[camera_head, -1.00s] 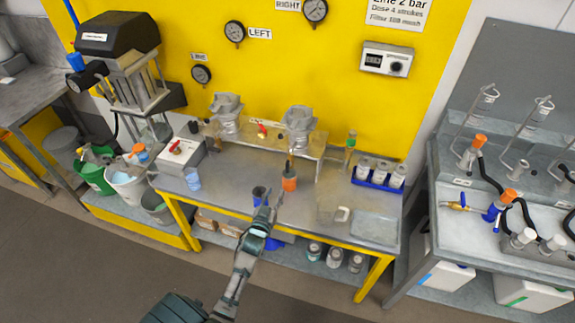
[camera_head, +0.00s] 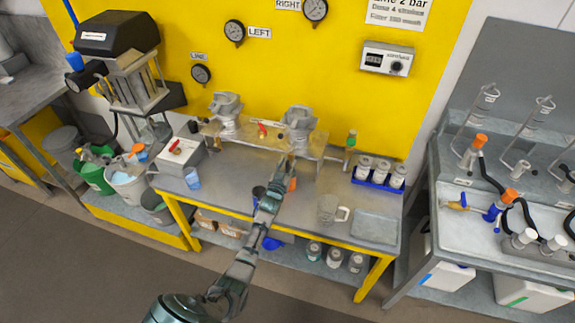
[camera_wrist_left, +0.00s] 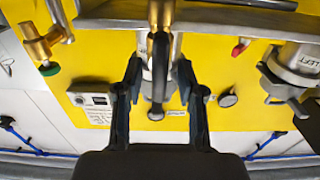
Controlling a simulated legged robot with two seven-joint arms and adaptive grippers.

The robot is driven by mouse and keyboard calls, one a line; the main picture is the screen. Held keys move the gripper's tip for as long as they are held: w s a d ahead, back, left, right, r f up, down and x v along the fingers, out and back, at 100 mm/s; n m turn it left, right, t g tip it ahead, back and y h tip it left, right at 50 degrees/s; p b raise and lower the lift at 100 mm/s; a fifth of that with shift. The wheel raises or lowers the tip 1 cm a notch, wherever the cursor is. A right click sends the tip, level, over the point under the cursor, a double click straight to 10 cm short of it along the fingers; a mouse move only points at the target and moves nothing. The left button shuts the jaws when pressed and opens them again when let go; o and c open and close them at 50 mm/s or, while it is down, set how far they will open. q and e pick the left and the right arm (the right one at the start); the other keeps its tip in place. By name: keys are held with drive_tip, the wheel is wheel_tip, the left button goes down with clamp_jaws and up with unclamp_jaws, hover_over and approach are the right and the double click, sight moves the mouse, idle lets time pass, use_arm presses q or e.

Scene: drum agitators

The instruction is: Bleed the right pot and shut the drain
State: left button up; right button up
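The right pot (camera_head: 298,128) is a grey metal vessel on the bench's rear shelf. In the left wrist view, a brass fitting (camera_wrist_left: 160,14) with a dark lever (camera_wrist_left: 157,75) lies in front of a grey pot, probably the right one. My left gripper (camera_head: 290,160) reaches to just in front of and below the right pot. In the left wrist view its fingers (camera_wrist_left: 160,80) are apart, one on each side of the lever, with visible gaps. The lever's contact with the pot and which valve it works cannot be told. My right gripper is out of view.
A dark cup (camera_head: 258,192), clear jug (camera_head: 328,209) and blue tray of jars (camera_head: 376,182) stand nearby. The left pot (camera_head: 226,112) and a red lever (camera_head: 262,131) are left. A green-knobbed valve (camera_head: 351,139) is right.

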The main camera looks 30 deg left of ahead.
use_arm(q)
clamp_jaws()
